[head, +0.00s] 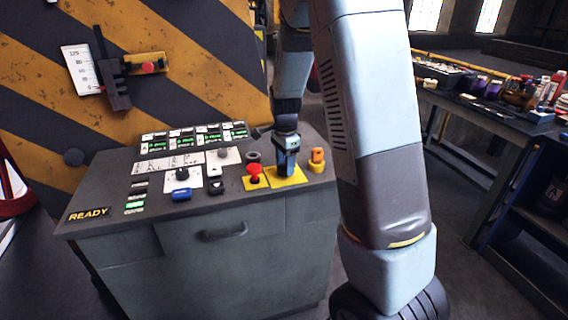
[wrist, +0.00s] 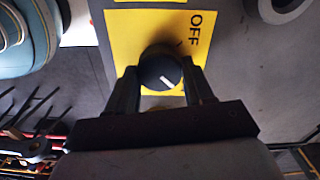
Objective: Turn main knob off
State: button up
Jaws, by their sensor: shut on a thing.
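The main knob (wrist: 160,72) is black and round with a white pointer line. It sits on a yellow plate (wrist: 122,35) marked OFF. In the wrist view the pointer line is slanted, and the OFF word is at the upper right of the knob. My gripper (wrist: 160,84) has its two dark fingers shut on the knob, one on each side. In the head view my gripper (head: 286,168) reaches down onto the yellow plate (head: 293,179) on the right part of the grey console (head: 120,200). There the knob itself is hidden by the gripper.
A red knob (head: 254,170) stands close on the left of my gripper, and an orange-yellow control (head: 317,158) close on the right. Blue and black knobs and lit displays fill the rest of the console top. A cluttered workbench (head: 500,115) stands at the right.

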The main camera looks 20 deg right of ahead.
jog(key=shift+n, duration=0.3)
jog(key=n, duration=0.3)
jog(key=shift+w, duration=0.1)
jog(key=n, duration=0.9)
jog(key=shift+r, duration=0.1)
jog(key=shift+w+n, duration=0.1)
jog(key=shift+n, duration=2.6)
jog(key=o, duration=1)
jog(key=shift+a, duration=0.1)
jog(key=shift+o, duration=0.2)
notch_tip(320, 180, up, 14)
jog(key=shift+f, duration=0.2)
